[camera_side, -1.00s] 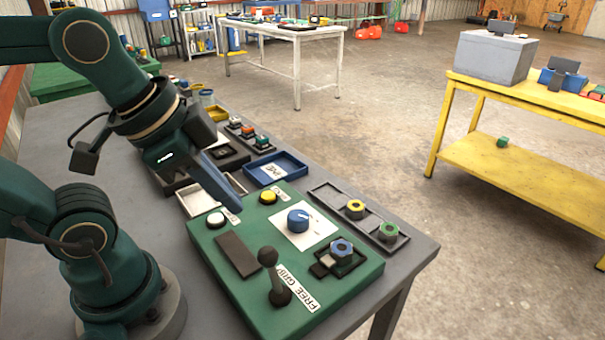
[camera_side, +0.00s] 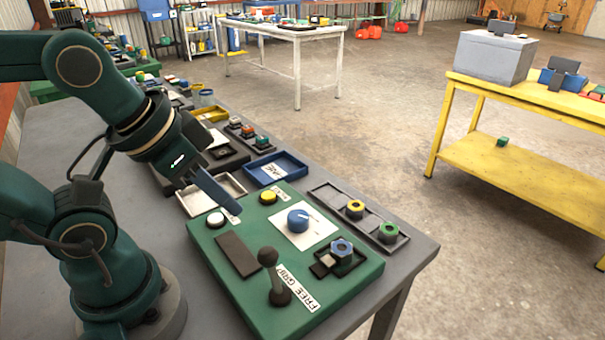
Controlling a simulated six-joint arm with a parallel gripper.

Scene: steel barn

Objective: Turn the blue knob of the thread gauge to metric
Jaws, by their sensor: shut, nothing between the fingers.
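The blue knob (camera_side: 298,220) stands on a white square plate (camera_side: 311,236) on the green panel (camera_side: 224,270) of the thread gauge. A pale pointer line runs from the knob toward the right; any scale lettering is too small to read. My gripper (camera_side: 234,210) is shut and empty. It is above the panel's far left part, to the left of the knob and apart from it, near the white button (camera_side: 216,219).
A yellow button (camera_side: 268,198), a black lever (camera_side: 268,258) and a blue nut (camera_side: 341,248) in a dark holder are also on the panel. A dark tray with a yellow nut (camera_side: 355,209) and a green nut (camera_side: 388,232) lies to the right. A blue tray (camera_side: 277,168) lies behind.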

